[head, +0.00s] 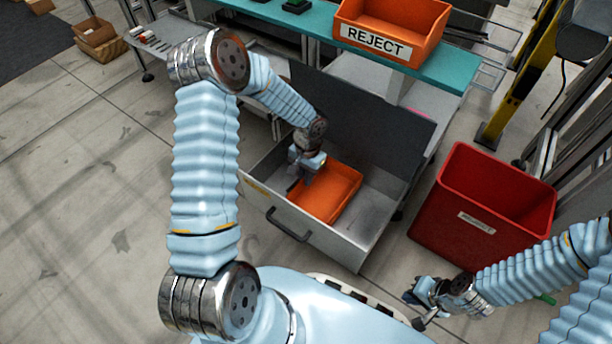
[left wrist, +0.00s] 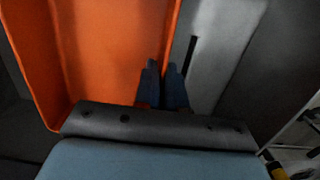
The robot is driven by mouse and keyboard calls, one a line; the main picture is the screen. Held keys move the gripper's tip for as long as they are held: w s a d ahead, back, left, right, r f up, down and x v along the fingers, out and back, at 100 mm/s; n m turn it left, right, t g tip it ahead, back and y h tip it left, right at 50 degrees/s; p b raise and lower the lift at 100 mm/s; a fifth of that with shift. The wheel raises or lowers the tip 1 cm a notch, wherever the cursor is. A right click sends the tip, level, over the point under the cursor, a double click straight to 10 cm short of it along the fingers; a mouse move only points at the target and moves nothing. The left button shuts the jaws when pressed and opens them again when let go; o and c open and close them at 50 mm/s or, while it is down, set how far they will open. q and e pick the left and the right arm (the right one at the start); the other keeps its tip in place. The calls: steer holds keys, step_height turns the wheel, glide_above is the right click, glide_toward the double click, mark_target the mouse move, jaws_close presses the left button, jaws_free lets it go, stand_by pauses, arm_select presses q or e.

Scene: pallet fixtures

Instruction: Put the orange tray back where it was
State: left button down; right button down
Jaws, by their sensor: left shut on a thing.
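The orange tray (head: 330,195) is inside the open grey metal drawer (head: 385,205), toward its left part. It is shallow and looks empty. My left gripper (head: 302,178) reaches down from above to the tray's left edge. In the left wrist view the tray's orange floor (left wrist: 110,50) fills the left side, and the two dark fingers (left wrist: 162,88) straddle its wall, shut on it. I cannot tell whether the tray touches the drawer floor. My right gripper (head: 412,310) is low at the right, empty, its fingertips apart.
An orange REJECT bin (head: 395,22) stands on the teal bench top (head: 450,68) above the drawer. A red bin (head: 480,215) stands on the floor right of the drawer. The drawer has a black front handle (head: 288,226). Open floor (head: 90,220) lies to the left.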

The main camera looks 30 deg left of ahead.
arm_select(q)
steer(key=shift+f+b, duration=0.3)
steer(key=shift+f, duration=0.1)
steer(key=c, duration=1.2)
jaws_free()
steer(key=shift+r, duration=0.15)
steer(key=shift+r+p, duration=0.35)
steer(key=shift+p, duration=0.15)
steer(key=r, duration=0.4)
steer(key=w+r+p, duration=0.1)
steer(key=r, duration=0.3)
steer(key=r+p, duration=0.1)
steer(key=r, duration=0.3)
steer(key=shift+w+r, duration=0.15)
